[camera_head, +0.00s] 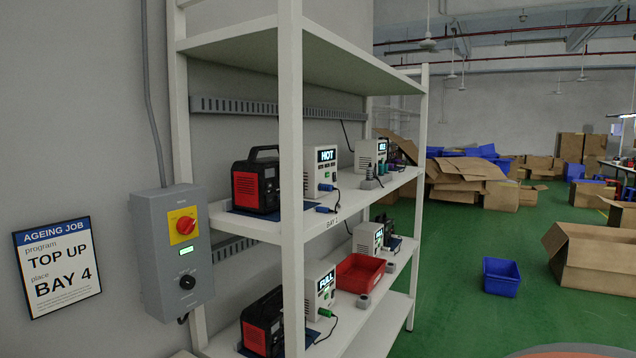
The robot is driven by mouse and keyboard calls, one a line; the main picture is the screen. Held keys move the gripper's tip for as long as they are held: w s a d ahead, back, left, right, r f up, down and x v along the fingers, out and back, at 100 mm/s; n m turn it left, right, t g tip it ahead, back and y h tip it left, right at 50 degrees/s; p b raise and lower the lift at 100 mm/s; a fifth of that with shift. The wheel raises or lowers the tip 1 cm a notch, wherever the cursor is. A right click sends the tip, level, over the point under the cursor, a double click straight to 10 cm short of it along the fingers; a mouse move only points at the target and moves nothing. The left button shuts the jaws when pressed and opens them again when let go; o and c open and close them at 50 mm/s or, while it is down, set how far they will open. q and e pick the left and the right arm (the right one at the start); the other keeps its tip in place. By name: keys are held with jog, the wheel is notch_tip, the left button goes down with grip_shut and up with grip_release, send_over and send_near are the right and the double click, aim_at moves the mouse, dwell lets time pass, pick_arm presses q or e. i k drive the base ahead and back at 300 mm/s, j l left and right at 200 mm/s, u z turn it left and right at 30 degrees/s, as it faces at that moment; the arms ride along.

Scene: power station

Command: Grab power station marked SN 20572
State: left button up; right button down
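A black and red power station (245,190) with a top handle stands on the upper loaded shelf, on a dark blue mat. A second black and red power station (256,335) stands on the shelf below, partly hidden by the front post. No serial number is legible on either, so I cannot tell which is SN 20572. Neither of my grippers is in view.
White shelving (291,120) holds white units, one reading HOT (317,178), another FULL (315,292). A red bin (360,273) sits on the lower shelf. A grey control box (172,250) and an ageing job sign (57,267) are left. Green floor is open right, with a blue bin (501,278).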

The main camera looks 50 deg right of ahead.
aim_at(253, 178)
jog(key=z, duration=1.25)
jog(key=k, duration=0.1)
